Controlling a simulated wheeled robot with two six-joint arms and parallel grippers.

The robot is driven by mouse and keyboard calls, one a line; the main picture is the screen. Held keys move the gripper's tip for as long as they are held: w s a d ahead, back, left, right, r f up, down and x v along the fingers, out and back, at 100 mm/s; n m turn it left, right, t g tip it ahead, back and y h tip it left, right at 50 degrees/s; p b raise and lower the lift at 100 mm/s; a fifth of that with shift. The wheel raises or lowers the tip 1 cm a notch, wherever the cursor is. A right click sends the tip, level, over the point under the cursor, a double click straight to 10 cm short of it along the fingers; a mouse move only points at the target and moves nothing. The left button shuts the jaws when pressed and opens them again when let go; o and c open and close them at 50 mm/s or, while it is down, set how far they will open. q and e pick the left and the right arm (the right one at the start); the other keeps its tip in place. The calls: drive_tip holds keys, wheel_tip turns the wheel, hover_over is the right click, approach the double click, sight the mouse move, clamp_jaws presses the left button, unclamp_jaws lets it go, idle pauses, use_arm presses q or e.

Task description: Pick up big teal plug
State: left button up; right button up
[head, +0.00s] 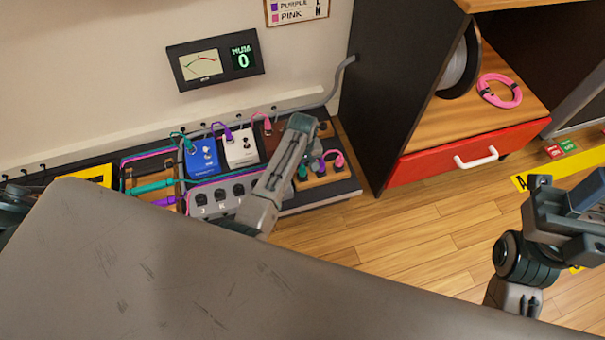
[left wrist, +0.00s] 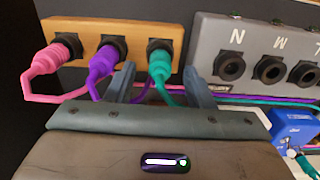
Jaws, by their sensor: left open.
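The big teal plug (left wrist: 160,66) sits in the right-hand socket of a wooden block (left wrist: 178,32) in the left wrist view, its teal cord trailing right. In the head view the teal plug (head: 302,171) shows at the left end of the block. My left gripper (left wrist: 159,78) is open, its two fingers pointing at the teal plug, one on each side of it in the picture. Whether they touch it I cannot tell. In the head view my left gripper (head: 307,155) is over the block, partly hidden by its own arm. My right gripper (head: 565,195) is at the far right, away from the plugs.
A purple plug (left wrist: 104,61) and a pink plug (left wrist: 50,65) sit in the same block. A grey socket panel (left wrist: 235,55) is beside it. A blue box (head: 203,158) and white box (head: 240,150) stand left. A red-fronted cabinet (head: 425,159) is at right.

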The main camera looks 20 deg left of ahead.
use_arm(q)
wheel_tip(320, 180, down, 2)
drive_tip(key=shift+f, duration=0.2)
drive_tip(key=shift+r, duration=0.1)
clamp_jaws()
